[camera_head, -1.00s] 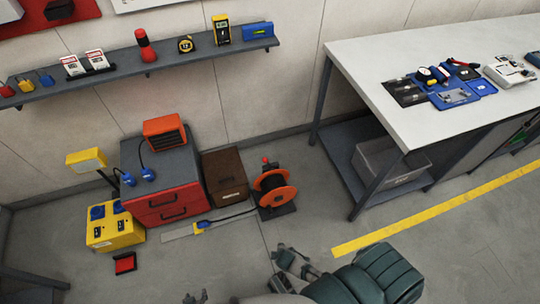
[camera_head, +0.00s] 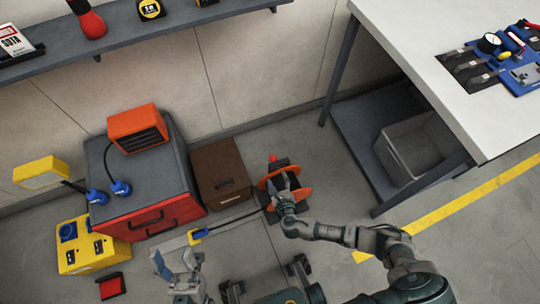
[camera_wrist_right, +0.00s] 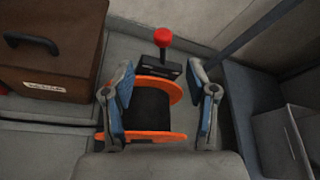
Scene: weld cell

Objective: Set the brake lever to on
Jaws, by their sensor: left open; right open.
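The brake lever (camera_wrist_right: 163,38) has a red ball knob on a short stem above a black block, just behind the cable reel (camera_wrist_right: 166,136) with orange flanges and black cable. In the head view the red knob (camera_head: 272,158) shows at the reel's far edge. My right gripper (camera_wrist_right: 163,82) is open and empty above the reel, its blue-padded fingers on either side of it in the wrist view; the knob lies beyond the fingertips, between them. In the head view the right gripper (camera_head: 283,196) hides part of the reel. My left gripper (camera_head: 178,264) is open and empty at the lower left.
A brown box (camera_head: 219,173) stands left of the reel, beside a red drawer cabinet (camera_head: 152,222). A workbench (camera_head: 430,65) with a grey bin (camera_head: 416,150) on its lower shelf is to the right. A cable with a blue-yellow connector (camera_head: 198,236) lies in front.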

